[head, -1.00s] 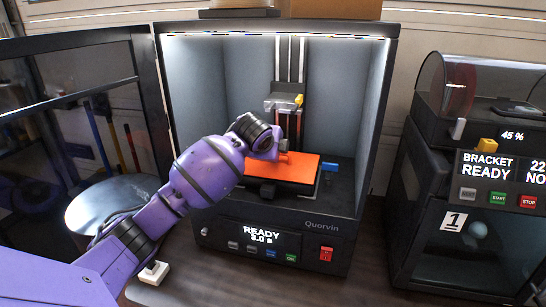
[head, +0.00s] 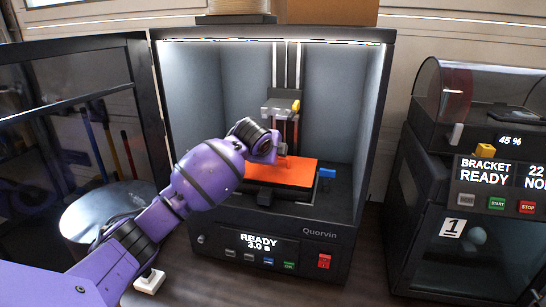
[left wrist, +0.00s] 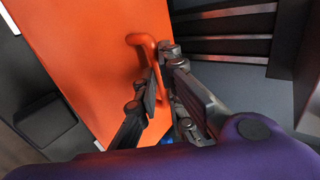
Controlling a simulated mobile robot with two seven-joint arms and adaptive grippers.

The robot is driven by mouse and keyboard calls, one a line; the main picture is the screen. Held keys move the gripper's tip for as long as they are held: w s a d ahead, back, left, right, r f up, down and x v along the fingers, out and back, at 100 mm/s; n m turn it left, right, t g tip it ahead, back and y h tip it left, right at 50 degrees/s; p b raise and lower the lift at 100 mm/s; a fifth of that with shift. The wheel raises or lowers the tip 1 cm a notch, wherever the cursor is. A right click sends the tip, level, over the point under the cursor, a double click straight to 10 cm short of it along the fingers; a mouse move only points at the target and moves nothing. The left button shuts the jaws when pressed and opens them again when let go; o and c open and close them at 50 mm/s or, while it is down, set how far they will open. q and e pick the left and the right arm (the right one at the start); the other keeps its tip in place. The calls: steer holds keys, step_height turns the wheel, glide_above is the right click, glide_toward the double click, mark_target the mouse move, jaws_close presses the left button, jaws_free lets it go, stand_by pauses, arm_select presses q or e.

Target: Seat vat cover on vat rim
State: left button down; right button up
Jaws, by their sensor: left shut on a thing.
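The vat cover is a flat orange plate (head: 303,171) with a raised loop handle. It lies low inside the open printer, over the dark vat (head: 290,193). My left gripper (head: 279,151) is above the cover, shut on its handle. In the left wrist view the gripper's fingers (left wrist: 160,75) close on the orange handle (left wrist: 145,42), and the cover (left wrist: 85,55) fills much of the left side. The cover hides most of the vat rim, so I cannot tell whether it touches the rim all round. My right gripper is not in view.
The printer (head: 335,240) has side walls close around the cover, and its build head (head: 281,106) hangs above at the back. A blue tab (head: 327,173) is right of the cover. The open door (head: 85,110) stands left. Another printer (head: 480,180) stands right.

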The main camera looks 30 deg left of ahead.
arm_select(q)
steer(key=shift+w+f, duration=0.35)
steer(key=shift+f, duration=0.25)
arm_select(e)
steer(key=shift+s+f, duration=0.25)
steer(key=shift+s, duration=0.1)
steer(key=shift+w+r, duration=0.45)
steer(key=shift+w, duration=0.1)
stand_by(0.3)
arm_select(q)
steer(key=shift+p, duration=0.35)
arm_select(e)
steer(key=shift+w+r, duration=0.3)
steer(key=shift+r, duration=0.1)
arm_select(q)
steer(key=shift+f, duration=0.6)
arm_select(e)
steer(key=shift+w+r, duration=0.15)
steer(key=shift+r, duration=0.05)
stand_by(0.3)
